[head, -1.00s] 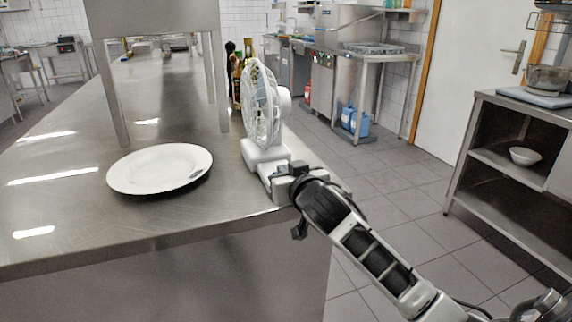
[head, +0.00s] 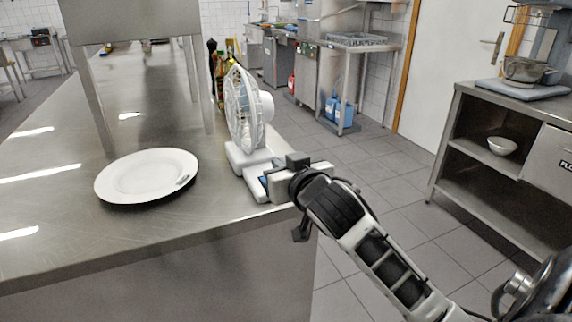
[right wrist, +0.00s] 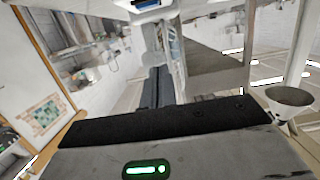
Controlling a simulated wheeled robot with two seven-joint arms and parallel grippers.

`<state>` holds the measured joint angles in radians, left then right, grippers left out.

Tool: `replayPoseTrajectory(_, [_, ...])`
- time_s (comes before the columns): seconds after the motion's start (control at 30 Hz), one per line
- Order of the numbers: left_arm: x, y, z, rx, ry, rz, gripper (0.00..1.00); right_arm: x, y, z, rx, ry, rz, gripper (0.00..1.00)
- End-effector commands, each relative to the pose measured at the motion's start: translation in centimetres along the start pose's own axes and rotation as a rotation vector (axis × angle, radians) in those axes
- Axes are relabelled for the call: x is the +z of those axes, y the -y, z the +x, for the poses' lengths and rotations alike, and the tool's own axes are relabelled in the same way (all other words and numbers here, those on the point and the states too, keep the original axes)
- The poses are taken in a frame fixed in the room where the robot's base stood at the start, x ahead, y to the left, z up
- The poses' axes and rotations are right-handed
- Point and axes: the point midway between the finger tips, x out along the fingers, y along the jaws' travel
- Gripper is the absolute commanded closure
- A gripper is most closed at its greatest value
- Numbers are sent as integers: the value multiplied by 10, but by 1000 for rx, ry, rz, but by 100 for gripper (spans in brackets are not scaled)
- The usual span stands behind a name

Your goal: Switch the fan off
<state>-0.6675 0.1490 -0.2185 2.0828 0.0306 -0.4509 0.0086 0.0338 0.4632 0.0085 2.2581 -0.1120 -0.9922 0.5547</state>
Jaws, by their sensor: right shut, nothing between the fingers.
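The white fan (head: 245,110) stands upright on the steel counter near its right edge. Its round cage faces left. Its white base (head: 246,157) has a low front foot with a small blue patch. In the right wrist view, a white part with a blue panel, apparently the fan's base (right wrist: 146,5), shows at the top edge. My right gripper (head: 266,181) is shut and empty, close beside the front foot. I cannot tell whether it touches. Its dark fingers (right wrist: 156,88) show in the right wrist view. My left gripper is not in view.
A white plate (head: 147,176) lies on the counter (head: 190,222) left of the fan. Bottles (head: 222,72) stand behind the fan. A raised steel shelf (head: 135,22) stands on legs at the left. Open tiled floor lies right of the counter, before a steel cabinet (head: 480,150).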

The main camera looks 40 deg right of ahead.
Motion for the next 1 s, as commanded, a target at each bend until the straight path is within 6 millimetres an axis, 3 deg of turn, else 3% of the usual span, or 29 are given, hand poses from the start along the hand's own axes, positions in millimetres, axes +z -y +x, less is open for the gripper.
replayPoseTrajectory(0.23, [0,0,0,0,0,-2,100,-3,0,-20,0,0,2,100])
replayPoseTrajectory(0.8, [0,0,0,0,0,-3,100,-3,0,-21,0,1,0,100])
replayPoseTrajectory(0.9, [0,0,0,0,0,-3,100,12,6,-20,-18,26,-13,100])
replayPoseTrajectory(1.0, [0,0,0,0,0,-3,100,53,21,-22,-73,93,-46,100])
